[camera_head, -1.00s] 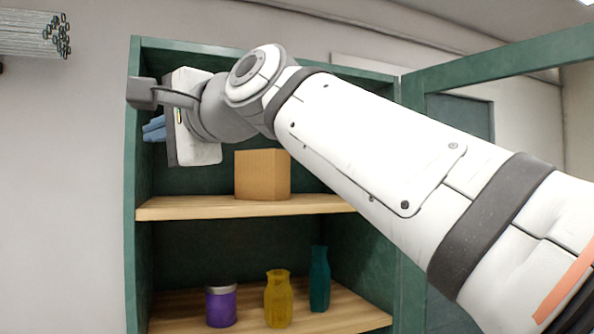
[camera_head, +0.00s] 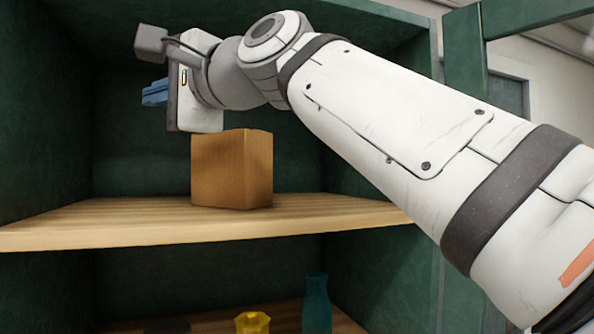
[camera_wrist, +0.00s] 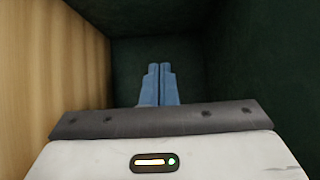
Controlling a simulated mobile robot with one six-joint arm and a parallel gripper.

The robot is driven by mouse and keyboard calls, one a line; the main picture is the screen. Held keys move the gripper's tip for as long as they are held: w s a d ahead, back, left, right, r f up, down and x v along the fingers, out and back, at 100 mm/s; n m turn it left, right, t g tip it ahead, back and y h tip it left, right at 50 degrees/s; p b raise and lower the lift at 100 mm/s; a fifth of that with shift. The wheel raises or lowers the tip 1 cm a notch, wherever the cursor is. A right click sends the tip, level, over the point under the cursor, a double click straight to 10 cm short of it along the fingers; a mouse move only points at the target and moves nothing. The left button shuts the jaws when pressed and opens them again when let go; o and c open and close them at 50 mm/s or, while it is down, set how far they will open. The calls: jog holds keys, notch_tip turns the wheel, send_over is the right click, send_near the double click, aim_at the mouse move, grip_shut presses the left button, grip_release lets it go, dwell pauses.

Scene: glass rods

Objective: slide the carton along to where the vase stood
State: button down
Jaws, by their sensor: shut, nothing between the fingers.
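The carton (camera_head: 231,170) is a plain brown box standing upright on the wooden upper shelf (camera_head: 110,225) of the green cabinet. My gripper (camera_head: 154,92) is inside the cabinet, above the shelf, to the left of the carton and higher than most of it. Its blue fingers are shut with nothing between them, and they point left, away from the carton. The wrist view shows the shut fingers (camera_wrist: 160,84) too, with the shelf board (camera_wrist: 70,70) at the left. The carton is not visible in the wrist view. No vase shows on the upper shelf.
On the lower shelf stand a yellow vase-like vessel (camera_head: 252,323) and a teal one (camera_head: 316,303), both partly cut off. The cabinet's open door (camera_head: 464,62) is at the right. The upper shelf is bare left of the carton.

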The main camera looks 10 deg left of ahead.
jog(key=p, duration=0.3)
send_over(269, 171)
jog(key=w, duration=0.4)
jog(key=f+b, duration=0.1)
jog(key=f, duration=0.4)
jog(key=f+b, duration=0.1)
jog(key=f, duration=0.3)
jog(key=shift+s+a+f, duration=0.1)
jog(key=shift+s+f, duration=0.1)
jog(key=shift+f, duration=0.2)
jog(key=shift+s+a+p, duration=0.3)
jog(key=shift+s+p, duration=0.1)
jog(key=shift+s, duration=0.1)
jog(key=shift+f, duration=0.15)
